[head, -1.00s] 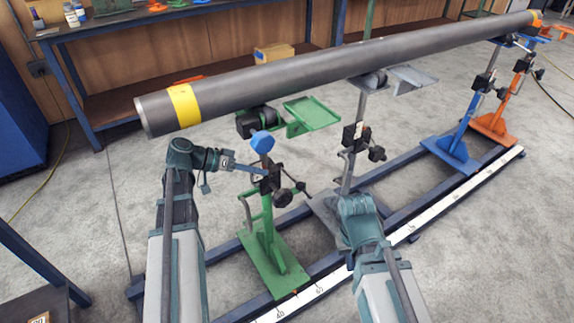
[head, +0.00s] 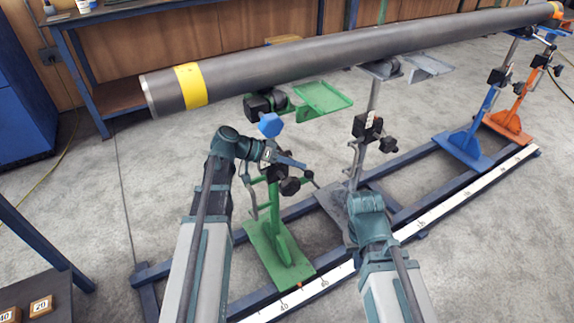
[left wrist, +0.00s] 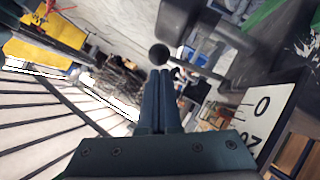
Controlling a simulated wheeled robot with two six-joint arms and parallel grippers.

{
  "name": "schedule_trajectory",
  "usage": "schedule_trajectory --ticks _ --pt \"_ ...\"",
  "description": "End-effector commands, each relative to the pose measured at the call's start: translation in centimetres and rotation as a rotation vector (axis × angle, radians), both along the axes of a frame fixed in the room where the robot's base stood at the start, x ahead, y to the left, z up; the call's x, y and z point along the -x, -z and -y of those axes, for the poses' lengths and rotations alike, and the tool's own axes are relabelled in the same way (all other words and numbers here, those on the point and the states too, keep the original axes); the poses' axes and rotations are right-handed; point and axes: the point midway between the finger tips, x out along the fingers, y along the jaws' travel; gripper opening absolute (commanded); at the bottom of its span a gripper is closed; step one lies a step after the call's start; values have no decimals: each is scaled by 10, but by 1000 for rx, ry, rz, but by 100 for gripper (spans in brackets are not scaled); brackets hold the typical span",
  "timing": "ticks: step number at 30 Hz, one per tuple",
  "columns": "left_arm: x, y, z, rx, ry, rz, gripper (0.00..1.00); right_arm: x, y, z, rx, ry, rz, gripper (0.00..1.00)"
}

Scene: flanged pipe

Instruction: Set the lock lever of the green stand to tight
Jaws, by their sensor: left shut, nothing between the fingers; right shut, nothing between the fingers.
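The green stand (head: 280,248) stands at the near end of the rail. Its black clamp block and dark knob (head: 289,186) sit midway up its post, partly behind my left gripper. My left gripper (head: 303,165) is shut and empty, pointing right across the clamp area. In the left wrist view, its closed fingers (left wrist: 161,75) point at a black ball (left wrist: 159,54) just past the tips; contact cannot be told. The lock lever's setting cannot be read. My right wrist is in front of the grey stand, its fingers hidden.
A long grey pipe (head: 330,50) with a yellow band lies above the stands. A grey stand (head: 360,150), a blue stand (head: 465,145) and an orange stand (head: 512,118) follow along the rail. A white scale strip (head: 440,212) runs in front. Open floor lies left.

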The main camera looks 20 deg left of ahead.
Motion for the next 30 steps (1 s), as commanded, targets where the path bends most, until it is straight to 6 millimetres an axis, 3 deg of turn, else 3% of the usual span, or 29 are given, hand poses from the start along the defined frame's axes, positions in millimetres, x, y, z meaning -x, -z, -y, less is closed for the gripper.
schedule_trajectory --ticks 14,21,30 --pt "1 5 5 -12 0 12 0 0 4 0 1 0 0 0" --pt "9 28 13 -210 0 212 0 0 12 0 2 -1 1 0" --pt "6 33 11 -301 0 298 0 0 13 1 3 -1 1 0"
